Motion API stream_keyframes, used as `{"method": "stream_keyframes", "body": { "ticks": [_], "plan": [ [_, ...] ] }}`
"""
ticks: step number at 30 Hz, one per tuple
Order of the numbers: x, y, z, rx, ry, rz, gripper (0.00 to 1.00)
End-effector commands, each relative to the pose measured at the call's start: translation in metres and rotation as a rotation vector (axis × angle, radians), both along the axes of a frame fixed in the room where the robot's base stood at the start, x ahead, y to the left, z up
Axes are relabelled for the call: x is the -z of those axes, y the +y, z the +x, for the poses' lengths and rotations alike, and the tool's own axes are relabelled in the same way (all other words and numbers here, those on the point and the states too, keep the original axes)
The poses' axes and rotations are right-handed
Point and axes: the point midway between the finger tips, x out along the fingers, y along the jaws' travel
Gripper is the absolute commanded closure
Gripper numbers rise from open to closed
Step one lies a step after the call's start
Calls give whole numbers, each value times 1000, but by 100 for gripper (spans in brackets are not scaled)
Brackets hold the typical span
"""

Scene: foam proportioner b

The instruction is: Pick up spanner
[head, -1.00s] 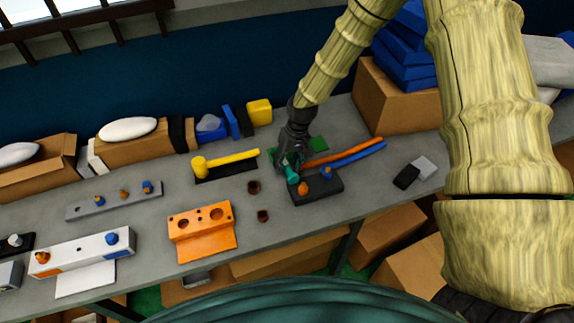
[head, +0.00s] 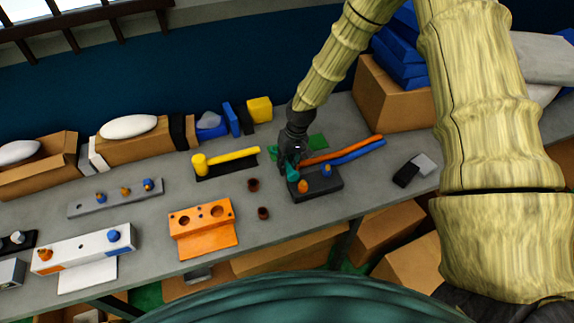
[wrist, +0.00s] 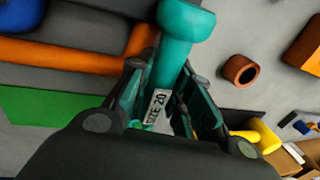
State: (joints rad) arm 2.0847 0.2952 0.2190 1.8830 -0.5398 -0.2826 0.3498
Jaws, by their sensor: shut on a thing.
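In the head view my gripper (head: 291,163) points down over the bench beside the green mat (head: 316,142), and the spanner's teal end (head: 293,175) shows just behind the orange cap of a dark block. I cannot tell whether the spanner touches the bench.
The dark block (head: 325,187) has an orange and a blue fitting. A yellow mallet-shaped tool (head: 230,157), brown rings (head: 263,213) and an orange bracket (head: 203,230) lie left.

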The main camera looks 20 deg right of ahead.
Motion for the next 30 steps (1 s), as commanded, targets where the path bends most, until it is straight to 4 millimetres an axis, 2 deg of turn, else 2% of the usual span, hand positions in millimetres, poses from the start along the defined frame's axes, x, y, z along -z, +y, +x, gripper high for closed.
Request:
{"method": "stream_keyframes", "body": {
  "ticks": [8,18,30],
  "plan": [
    [-5,0,1,-1,-1,0,100],
    [-35,0,1,2,-3,1,100],
    [-40,22,-88,-2,1,-2,100]
  ]
}}
